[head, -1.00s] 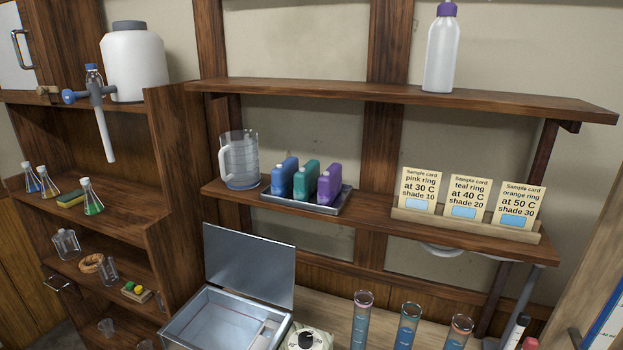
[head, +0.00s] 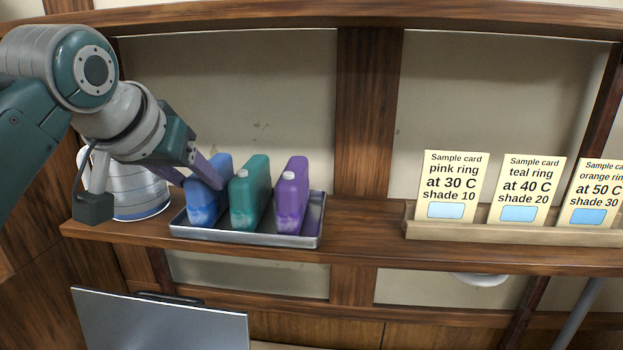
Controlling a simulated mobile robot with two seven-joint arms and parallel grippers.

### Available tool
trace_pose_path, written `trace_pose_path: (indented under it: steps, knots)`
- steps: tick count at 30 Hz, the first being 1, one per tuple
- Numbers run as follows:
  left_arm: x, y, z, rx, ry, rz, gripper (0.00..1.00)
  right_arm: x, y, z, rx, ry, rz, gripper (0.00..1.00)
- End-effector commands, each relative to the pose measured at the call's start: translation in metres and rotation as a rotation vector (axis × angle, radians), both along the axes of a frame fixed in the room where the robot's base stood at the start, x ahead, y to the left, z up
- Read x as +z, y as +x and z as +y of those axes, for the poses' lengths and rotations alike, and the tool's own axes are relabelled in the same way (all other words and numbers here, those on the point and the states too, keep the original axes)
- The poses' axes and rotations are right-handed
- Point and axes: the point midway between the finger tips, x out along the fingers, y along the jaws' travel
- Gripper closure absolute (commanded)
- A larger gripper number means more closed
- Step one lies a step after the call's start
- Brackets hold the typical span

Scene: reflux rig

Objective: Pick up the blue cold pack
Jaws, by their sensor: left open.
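The blue cold pack (head: 205,205) stands upright at the left end of a metal tray (head: 270,239) on the shelf. A teal pack (head: 250,195) and a purple pack (head: 292,198) stand to its right in the same tray. My left gripper (head: 203,174) comes in from the left, with its purple-grey fingers at the upper part of the blue pack. It is open. A finger covers part of the pack's top, and I cannot tell whether it touches. My right gripper is not in view.
Sample cards (head: 456,185) stand in a wooden holder (head: 500,231) at the right. An upright metal lid (head: 160,322) is below the shelf. An upper shelf (head: 270,18) runs above.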

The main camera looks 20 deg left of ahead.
Motion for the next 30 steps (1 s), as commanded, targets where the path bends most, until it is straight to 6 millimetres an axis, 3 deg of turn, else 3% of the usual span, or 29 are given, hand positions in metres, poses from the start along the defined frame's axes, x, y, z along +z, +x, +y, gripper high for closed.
trace_pose_path:
  steps: [19, 30]
  knots:
    - [-0.035, 0.042, 0.014, 0.000, 0.001, 0.002, 0.45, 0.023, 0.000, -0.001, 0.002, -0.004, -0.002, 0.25]
    - [-0.052, 0.056, 0.017, -0.001, 0.002, 0.000, 0.45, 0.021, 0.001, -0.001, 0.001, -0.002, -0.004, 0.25]
